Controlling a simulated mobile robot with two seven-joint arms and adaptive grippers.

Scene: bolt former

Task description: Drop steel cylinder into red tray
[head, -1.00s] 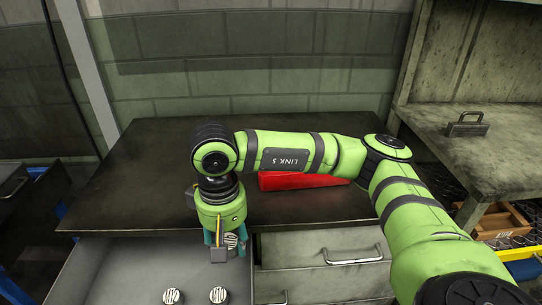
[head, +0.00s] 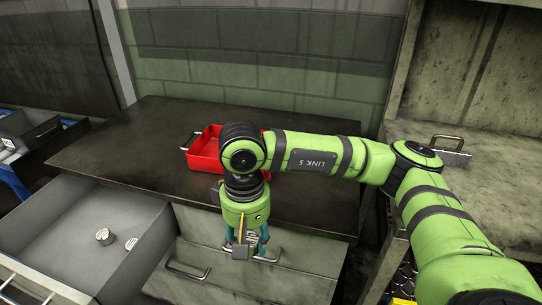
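My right gripper (head: 245,249) points down in front of the dark table's front edge, to the right of the open drawer. It is shut on a steel cylinder (head: 251,237), whose striped end shows between the fingers; the fingers hide part of it. The red tray (head: 203,161) lies on the table behind my wrist, which covers its right part. Two more steel cylinders (head: 104,236) (head: 131,244) lie in the open drawer, away from the gripper. My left gripper is not in view.
The open grey drawer (head: 60,235) juts out at the left. Closed drawer fronts with handles are below the gripper. The dark table top (head: 120,150) is clear left of the tray. A worn bench (head: 480,195) with a metal handle stands at the right.

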